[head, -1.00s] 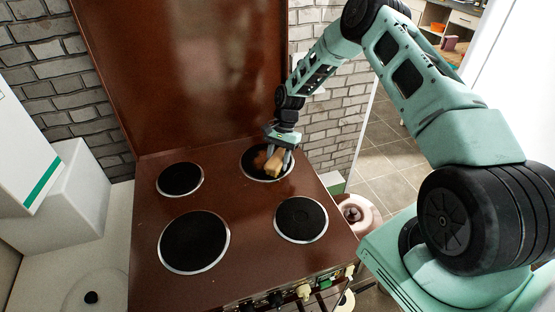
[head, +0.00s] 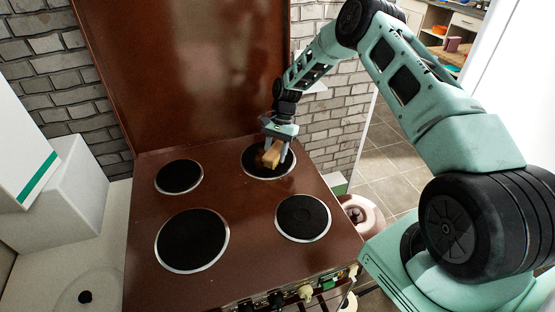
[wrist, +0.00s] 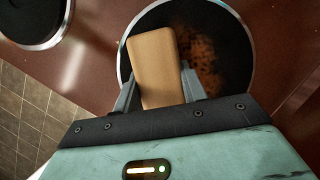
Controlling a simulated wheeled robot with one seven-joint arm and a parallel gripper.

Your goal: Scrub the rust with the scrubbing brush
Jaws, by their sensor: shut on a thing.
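My gripper (head: 272,148) is shut on the scrubbing brush (head: 270,157), a light wooden block, over the back right hotplate of the brown stove. In the wrist view the brush (wrist: 155,68) sits between the two grey fingers (wrist: 160,90), over the left part of the black hotplate (wrist: 240,40). The orange-brown rust (wrist: 207,62) shows on the hotplate just to the right of the brush. The brush's bristles are hidden beneath the block, so I cannot tell whether they touch the plate.
The other hotplates, at back left (head: 179,177), front left (head: 192,240) and front right (head: 302,218), are bare. The raised brown lid (head: 190,70) stands behind the stove. A white box (head: 70,195) stands at the left. Knobs (head: 305,292) line the front edge.

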